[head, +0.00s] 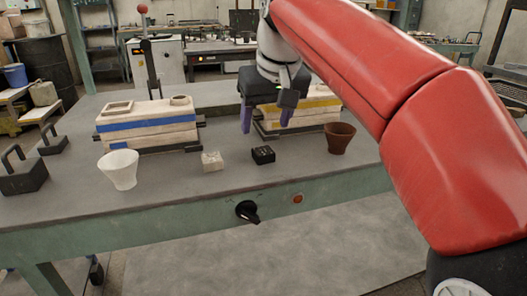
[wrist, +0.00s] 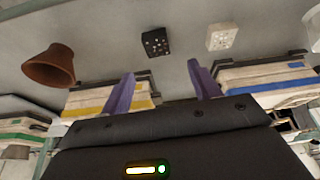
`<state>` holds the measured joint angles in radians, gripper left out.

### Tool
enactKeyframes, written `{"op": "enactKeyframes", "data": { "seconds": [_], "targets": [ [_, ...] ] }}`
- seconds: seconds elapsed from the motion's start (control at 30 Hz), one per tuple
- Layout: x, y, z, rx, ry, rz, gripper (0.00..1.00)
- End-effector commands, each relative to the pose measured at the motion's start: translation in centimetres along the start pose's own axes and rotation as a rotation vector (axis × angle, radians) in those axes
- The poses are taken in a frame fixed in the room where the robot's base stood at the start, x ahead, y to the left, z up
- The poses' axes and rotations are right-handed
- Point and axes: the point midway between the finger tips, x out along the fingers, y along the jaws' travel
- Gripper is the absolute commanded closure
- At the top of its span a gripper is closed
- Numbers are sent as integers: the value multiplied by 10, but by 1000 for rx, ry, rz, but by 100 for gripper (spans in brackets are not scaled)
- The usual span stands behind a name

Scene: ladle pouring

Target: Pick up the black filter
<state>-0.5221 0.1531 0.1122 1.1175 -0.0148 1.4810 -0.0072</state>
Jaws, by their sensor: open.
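The black filter (head: 263,155) is a small dark block with light dots on top. It lies on the grey table between a white filter (head: 212,161) and a brown cup. In the wrist view the black filter (wrist: 155,42) is at the top centre, beyond the fingertips. My gripper (head: 266,118) has purple fingers and is open and empty. It hangs above the table, behind the black filter as the head view shows it, apart from it. My gripper also shows in the wrist view (wrist: 160,75), its two fingers spread wide.
A brown cup (head: 340,138) stands to the right of the black filter, and a white cup (head: 119,170) to the left. Layered mould boxes (head: 150,125) stand behind, one with a yellow stripe (head: 315,105) close to my gripper. Dark weights (head: 24,175) lie at far left. The front table strip is clear.

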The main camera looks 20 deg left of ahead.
Motion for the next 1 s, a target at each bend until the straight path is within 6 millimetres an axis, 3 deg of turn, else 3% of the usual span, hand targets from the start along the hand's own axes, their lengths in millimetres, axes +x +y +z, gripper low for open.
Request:
{"op": "enactKeyframes", "data": {
  "seconds": [0.5, 0.83, 1.0],
  "targets": [
    [67, 2, 7, 0, -1, 0, 38],
    [74, 3, 6, 1, 2, 1, 38],
    [73, 3, 6, 1, 2, 1, 60]
  ]
}}
